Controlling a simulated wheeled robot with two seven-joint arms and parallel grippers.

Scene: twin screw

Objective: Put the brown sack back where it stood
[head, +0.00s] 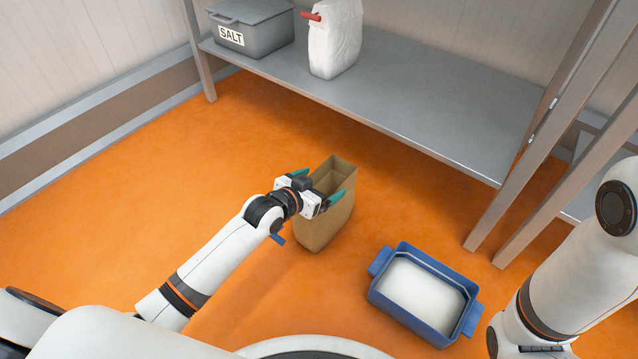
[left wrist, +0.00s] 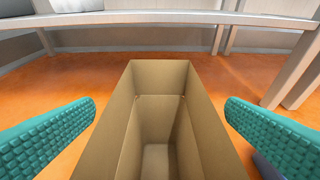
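The brown sack (head: 325,222) stands upright on the orange floor, in front of the shelf. Its top is open. In the left wrist view the sack (left wrist: 117,120) is seen from above, and its inside looks empty down to a pale bottom. My left gripper (head: 319,187) is open at the sack's upper part. Its teal fingers lie one on each side of the sack, with a visible gap to both walls in the left wrist view (left wrist: 162,108). My right arm shows at the lower right of the head view, but its gripper is out of view.
A blue tub (head: 381,299) with white contents sits on the floor to the right of the sack. Shelf posts (head: 553,110) stand at right. The floor left is clear.

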